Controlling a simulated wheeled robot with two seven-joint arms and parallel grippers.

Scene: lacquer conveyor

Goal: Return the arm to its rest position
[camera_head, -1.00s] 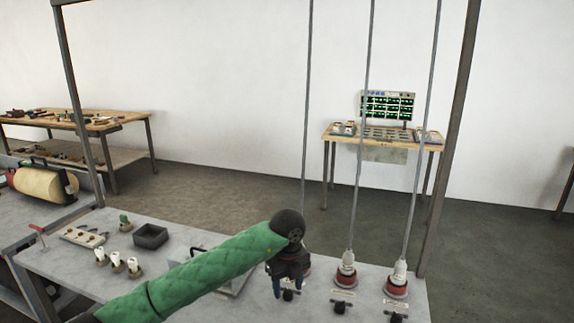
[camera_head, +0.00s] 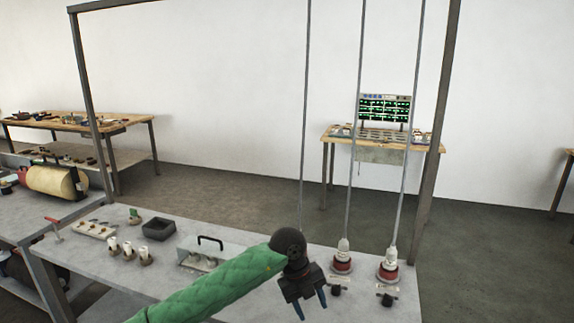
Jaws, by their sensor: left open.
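My left arm in its green quilted sleeve reaches in from the bottom over the grey table (camera_head: 245,312). My left gripper (camera_head: 312,308) has a black body and blue fingertips. It points down over the front right part of the table, its fingers apart with nothing between them. Two red and white connectors (camera_head: 341,258) (camera_head: 388,268) stand on the table to its right, each at the foot of a hanging cable. The foot of a third cable is hidden behind my arm's wrist. My right gripper is not in view.
A dark square tray (camera_head: 158,229), a handled metal box (camera_head: 196,257) and several white-topped pieces (camera_head: 129,251) stand on the table's left half. A metal frame post (camera_head: 437,140) rises at the right. A yellow roll (camera_head: 50,181) lies at far left. A screen (camera_head: 384,108) stands behind.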

